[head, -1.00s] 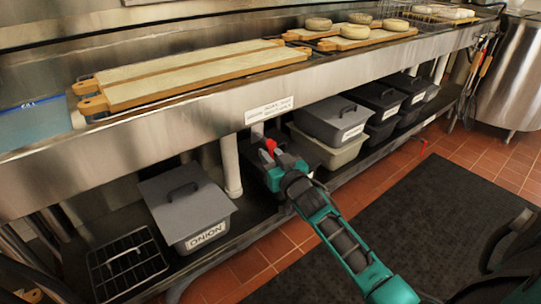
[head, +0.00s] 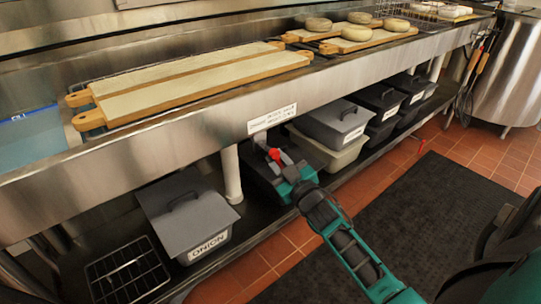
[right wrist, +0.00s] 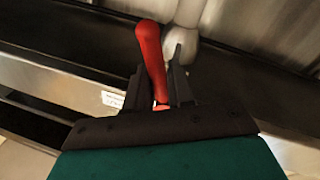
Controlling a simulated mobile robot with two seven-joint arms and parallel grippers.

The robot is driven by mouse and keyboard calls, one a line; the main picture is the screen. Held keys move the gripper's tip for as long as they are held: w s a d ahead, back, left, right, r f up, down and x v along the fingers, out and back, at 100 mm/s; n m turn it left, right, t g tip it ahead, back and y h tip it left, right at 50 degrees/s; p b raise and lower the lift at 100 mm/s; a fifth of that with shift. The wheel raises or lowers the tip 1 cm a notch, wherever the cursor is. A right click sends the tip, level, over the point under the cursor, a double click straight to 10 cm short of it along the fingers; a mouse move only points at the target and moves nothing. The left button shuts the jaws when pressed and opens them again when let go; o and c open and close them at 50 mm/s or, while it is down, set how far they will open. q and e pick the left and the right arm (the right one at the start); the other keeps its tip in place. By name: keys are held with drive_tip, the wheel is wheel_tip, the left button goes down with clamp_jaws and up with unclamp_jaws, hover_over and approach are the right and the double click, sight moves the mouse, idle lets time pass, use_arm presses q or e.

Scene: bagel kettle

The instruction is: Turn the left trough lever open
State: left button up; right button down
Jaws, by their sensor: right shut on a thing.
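The red lever (head: 274,155) is under the front of the steel trough (head: 170,138), just below the white label (head: 272,118). My right gripper (head: 283,165) reaches under the trough and is shut on the lever. In the right wrist view the red handle (right wrist: 150,55) stands up between the two dark fingers (right wrist: 160,88), tilted slightly to the left. A grey metal pipe fitting (right wrist: 188,35) is right behind it. The lever's pivot is hidden by the gripper. My left gripper is not in view.
Lidded bins stand on the lower shelf on both sides of my gripper, the onion bin (head: 187,215) at left and a grey-lidded bin (head: 335,122) at right. A white pipe (head: 231,173) stands just left. Wooden boards (head: 200,85) lie on top.

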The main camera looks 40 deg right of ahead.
drive_tip(key=shift+d+r+n+t, duration=0.1)
drive_tip(key=shift+d+n+t, duration=0.2)
drive_tip(key=shift+n, duration=0.7)
drive_tip(key=shift+d+r+n+y, duration=0.2)
drive_tip(key=shift+n+y, duration=0.1)
drive_tip(key=shift+n, duration=0.8)
drive_tip(key=n, duration=0.3)
drive_tip(key=shift+d+r+t+y, duration=0.25)
drive_tip(key=shift+d+t+y, duration=0.05)
drive_tip(key=shift+y, duration=0.1)
drive_tip(key=n, duration=0.1)
drive_tip(key=n+y, duration=0.1)
drive_tip(key=n, duration=0.1)
drive_tip(key=shift+d+r, duration=0.15)
drive_tip(key=shift+r, duration=0.2)
drive_tip(key=shift+d+r+n+y+b, duration=0.1)
drive_tip(key=shift+r+n+y+b, duration=0.15)
drive_tip(key=shift+n, duration=1)
drive_tip(key=shift+r+n+y+b, duration=0.1)
drive_tip(key=shift+r+n+y, duration=0.2)
drive_tip(key=shift+n, duration=0.95)
drive_tip(key=shift+r, duration=0.15)
drive_tip(key=c, duration=1.1)
unclamp_jaws()
drive_tip(key=shift+c, duration=0.2)
